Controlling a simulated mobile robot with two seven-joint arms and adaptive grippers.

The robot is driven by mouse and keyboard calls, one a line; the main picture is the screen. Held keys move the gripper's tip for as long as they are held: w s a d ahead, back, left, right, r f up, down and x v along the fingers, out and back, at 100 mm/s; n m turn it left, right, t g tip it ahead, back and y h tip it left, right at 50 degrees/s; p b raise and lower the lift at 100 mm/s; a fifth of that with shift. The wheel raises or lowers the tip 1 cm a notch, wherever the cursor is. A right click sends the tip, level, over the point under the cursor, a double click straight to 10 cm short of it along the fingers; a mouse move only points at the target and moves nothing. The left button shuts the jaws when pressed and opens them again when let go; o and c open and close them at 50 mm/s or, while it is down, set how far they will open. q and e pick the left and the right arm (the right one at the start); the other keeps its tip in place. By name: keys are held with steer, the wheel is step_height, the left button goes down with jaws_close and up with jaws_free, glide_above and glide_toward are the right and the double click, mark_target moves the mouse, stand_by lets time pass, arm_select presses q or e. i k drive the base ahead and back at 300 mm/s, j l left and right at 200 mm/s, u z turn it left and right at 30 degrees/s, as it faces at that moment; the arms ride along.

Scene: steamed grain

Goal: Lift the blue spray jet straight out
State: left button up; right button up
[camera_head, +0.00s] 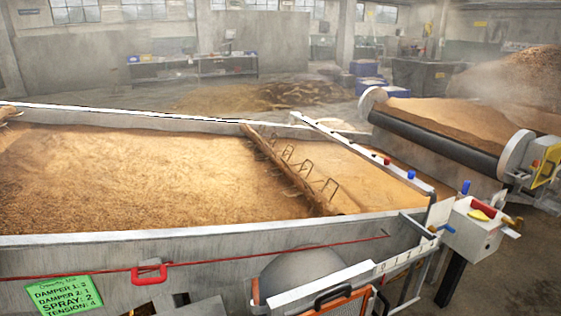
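A small blue fitting (411,174) stands upright on top of a long white bar (340,140) that crosses the right end of the grain trough. A red fitting (387,160) sits on the same bar, a little further back. Another blue piece (465,187) stands near the control box at the right, and a blue handle (447,228) sticks out by its front. The fitting on the bar looks like the spray jet, but I cannot tell for certain. Neither of my grippers is in view.
The trough (170,240) is full of brown grain, with a wooden rake beam (290,168) across it. A control box (477,225) with red and yellow parts stands right of it. A conveyor (440,140) is behind. A green note (64,294) hangs in front.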

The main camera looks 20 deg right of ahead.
mark_target(411, 174)
steer(key=z, duration=1.65)
steer(key=i+l+u, duration=0.1)
steer(key=u, duration=0.7)
steer(key=i+l+u, duration=0.25)
steer(key=l, duration=0.15)
steer(key=i+l+u, duration=0.2)
steer(key=l, duration=0.2)
steer(key=l+u, duration=0.25)
steer(key=l, duration=0.2)
steer(key=i+l+u, duration=0.25)
steer(key=l, duration=0.2)
steer(key=l+u, duration=0.2)
steer(key=l, duration=0.3)
steer(key=k, duration=0.05)
